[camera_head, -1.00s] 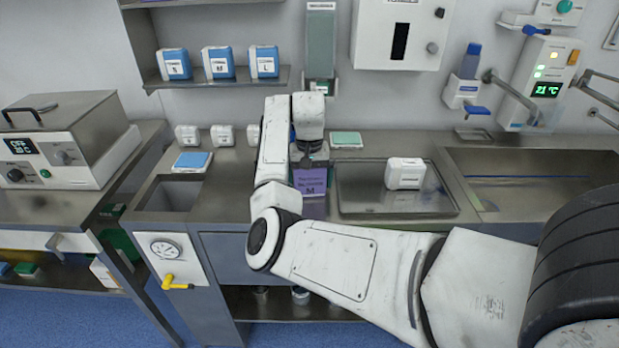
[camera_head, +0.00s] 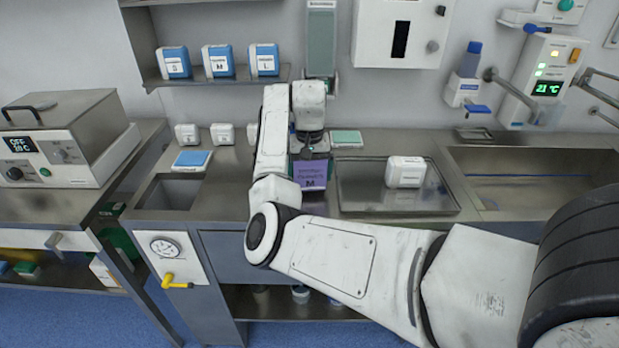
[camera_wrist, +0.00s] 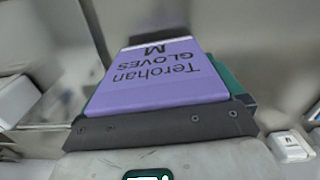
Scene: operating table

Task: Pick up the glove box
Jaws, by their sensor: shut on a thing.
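The glove box (camera_head: 311,175) is purple with dark lettering and an M. In the head view it hangs under my gripper (camera_head: 310,152), in front of the counter's middle. In the wrist view the glove box (camera_wrist: 160,77) fills the middle, its "GLOVES M" print upside down. My gripper (camera_wrist: 160,128) is shut on it; a dark jaw bar lies across the near edge of the box. A green part shows beside the box in the wrist view. The far side of the box is hidden.
A steel tray (camera_head: 440,203) with a white box (camera_head: 405,172) lies right of the glove box. Blue-and-white boxes (camera_head: 218,62) stand on the shelf above. A green-topped box (camera_head: 346,138) sits behind right. A sink (camera_head: 540,190) is at far right.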

